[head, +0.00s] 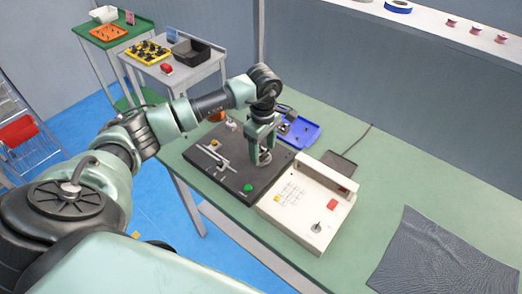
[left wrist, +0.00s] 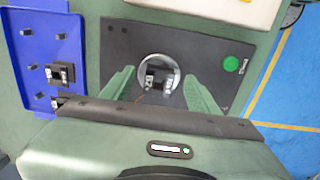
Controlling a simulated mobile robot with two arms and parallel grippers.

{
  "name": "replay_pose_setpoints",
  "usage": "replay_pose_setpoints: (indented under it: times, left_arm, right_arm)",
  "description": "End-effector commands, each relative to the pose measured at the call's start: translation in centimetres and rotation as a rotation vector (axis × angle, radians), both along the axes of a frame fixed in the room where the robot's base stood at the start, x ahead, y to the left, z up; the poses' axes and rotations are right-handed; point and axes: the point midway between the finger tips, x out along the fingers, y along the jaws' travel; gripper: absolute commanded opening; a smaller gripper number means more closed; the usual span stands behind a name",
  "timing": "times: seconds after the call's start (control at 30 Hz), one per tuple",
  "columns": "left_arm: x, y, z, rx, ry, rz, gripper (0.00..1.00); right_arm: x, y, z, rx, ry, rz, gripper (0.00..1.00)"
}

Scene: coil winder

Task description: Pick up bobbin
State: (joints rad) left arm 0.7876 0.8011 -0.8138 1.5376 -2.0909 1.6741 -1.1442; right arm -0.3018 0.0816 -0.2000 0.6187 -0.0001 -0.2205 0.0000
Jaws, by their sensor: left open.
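My left gripper (head: 262,150) points down over the dark base plate of the coil winder (head: 228,187). In the left wrist view its two green fingers (left wrist: 160,92) are open and empty. Between them, seen from above, a black bobbin (left wrist: 155,82) with bright metal parts sits on a round silver holder (left wrist: 144,62) on the plate. The fingers stand apart on either side of the bobbin; I cannot tell their exact height above it. Similar black pieces (left wrist: 60,73) lie in the blue tray (left wrist: 32,75) at left. My right gripper is not in view.
A white control box (head: 295,215) stands right of the plate, which has a green button (head: 248,187). The blue tray is behind the gripper in the head view. A dark textured mat (head: 440,260) lies at right on the green table (head: 372,212). Side tables stand behind at left.

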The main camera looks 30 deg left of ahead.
Motion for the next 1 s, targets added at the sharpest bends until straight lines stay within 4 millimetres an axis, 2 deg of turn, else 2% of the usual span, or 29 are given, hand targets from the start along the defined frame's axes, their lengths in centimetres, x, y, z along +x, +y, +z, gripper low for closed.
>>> replay_pose_setpoints:
  times: [0.27,0.3,0.5,0.83,1.0]
  left_arm:
    - [0.0,0.0,-0.7,0.001,-0.002,0.001,0.6]
    - [0.0,0.0,-0.7,0.0,-0.001,0.001,0.57]
    - [0.0,0.0,-0.7,0.0,-0.001,0.001,0.02]
    - [0.1,0.0,-0.5,0.0,-0.002,0.0,0.0]
    - [0.1,0.0,0.8,0.0,-0.004,0.0,0.0]
  right_arm:
    - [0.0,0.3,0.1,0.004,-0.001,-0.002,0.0]
    - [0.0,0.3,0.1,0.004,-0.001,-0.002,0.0]
    - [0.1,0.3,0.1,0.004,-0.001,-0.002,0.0]
    - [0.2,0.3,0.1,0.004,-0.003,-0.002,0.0]
    - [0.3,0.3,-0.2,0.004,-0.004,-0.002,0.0]
